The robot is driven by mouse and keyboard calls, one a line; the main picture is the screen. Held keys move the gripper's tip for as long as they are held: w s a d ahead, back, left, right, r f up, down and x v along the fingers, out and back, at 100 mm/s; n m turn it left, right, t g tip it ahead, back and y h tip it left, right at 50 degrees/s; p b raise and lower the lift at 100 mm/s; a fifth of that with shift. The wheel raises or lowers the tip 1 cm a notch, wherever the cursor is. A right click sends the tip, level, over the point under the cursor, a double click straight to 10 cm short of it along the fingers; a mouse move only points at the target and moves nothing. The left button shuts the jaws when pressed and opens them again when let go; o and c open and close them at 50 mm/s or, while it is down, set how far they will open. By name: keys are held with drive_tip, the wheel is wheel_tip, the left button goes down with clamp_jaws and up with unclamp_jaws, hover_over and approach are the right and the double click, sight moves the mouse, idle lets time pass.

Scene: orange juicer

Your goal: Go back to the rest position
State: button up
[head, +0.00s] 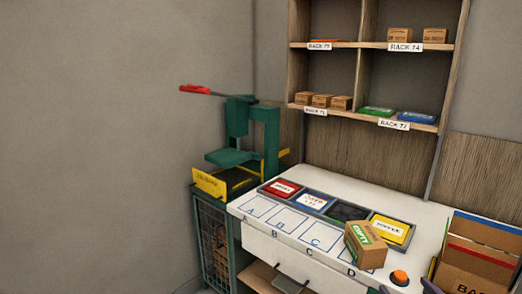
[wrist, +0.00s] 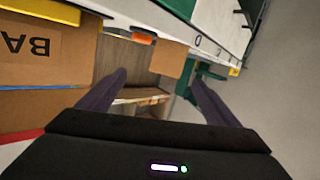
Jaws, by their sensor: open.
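My gripper (wrist: 158,76) shows in the wrist view with its two dark purple fingers spread apart and nothing held between them. In the head view only the tips of my gripper (head: 408,288) show at the bottom edge, right of centre, in front of the white worktable (head: 290,243). A cardboard box with a green and white label (head: 366,246) stands on the table near spot D, apart from the fingers. An orange button (head: 399,278) is on the table close to my gripper; it also shows in the wrist view (wrist: 142,38).
A large cardboard box (head: 477,270) stands at the right, close to my gripper; it fills the left of the wrist view (wrist: 45,45). A green press (head: 245,135) with a red handle stands at the back left. Shelves (head: 365,120) hold small boxes. Coloured trays (head: 310,201) line the table.

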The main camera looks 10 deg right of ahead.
drive_tip(key=w+a+r+g+h, duration=0.1)
drive_tip(key=w+a+r+g, duration=0.1)
drive_tip(key=a+r+g, duration=0.3)
drive_tip(key=w+a+r+g+h, duration=0.1)
drive_tip(key=w+a+r, duration=0.2)
drive_tip(key=a, duration=0.3)
drive_tip(key=s+a+r+g+y, duration=0.1)
drive_tip(key=s+a+g+y, duration=0.1)
drive_tip(key=s+a, duration=0.5)
drive_tip(key=s+a+r+g+y, duration=0.1)
drive_tip(key=s+a, duration=0.6)
drive_tip(key=a, duration=0.8)
drive_tip(key=shift+s+a+r+n+g+y, duration=0.2)
drive_tip(key=shift+s+r+n+g+y, duration=0.1)
drive_tip(key=shift+g+y, duration=0.5)
